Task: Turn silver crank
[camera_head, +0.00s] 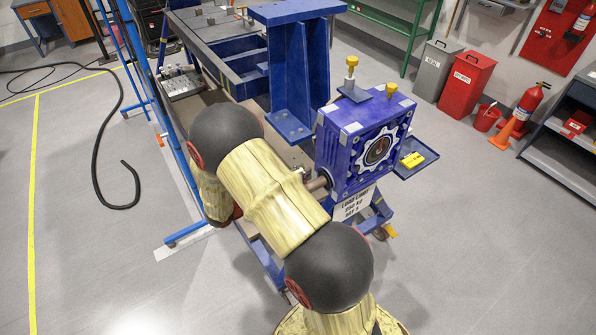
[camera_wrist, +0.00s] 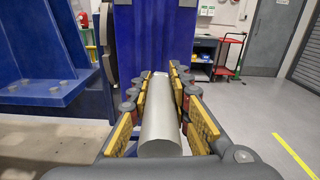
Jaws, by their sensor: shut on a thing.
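The silver crank shows in the wrist view as a smooth grey cylindrical bar (camera_wrist: 160,125), running away from the camera between my fingers. My gripper (camera_wrist: 161,80) has its yellow-padded fingers on either side of the bar and is shut on it. A blue panel (camera_wrist: 155,35) stands behind the bar. In the head view, a blue gearbox-like block (camera_head: 352,145) carries a white toothed ring on its front, with a short metal shaft (camera_head: 318,183) on its left side. My arm hides the gripper and most of the crank there.
A blue upright bracket (camera_head: 300,80) stands behind the block, and a small tray with a yellow item (camera_head: 412,160) juts out to its right. A load-limit sign (camera_head: 352,204) hangs below. Red and grey bins (camera_head: 467,76) stand at the back right. Floor at the front right is open.

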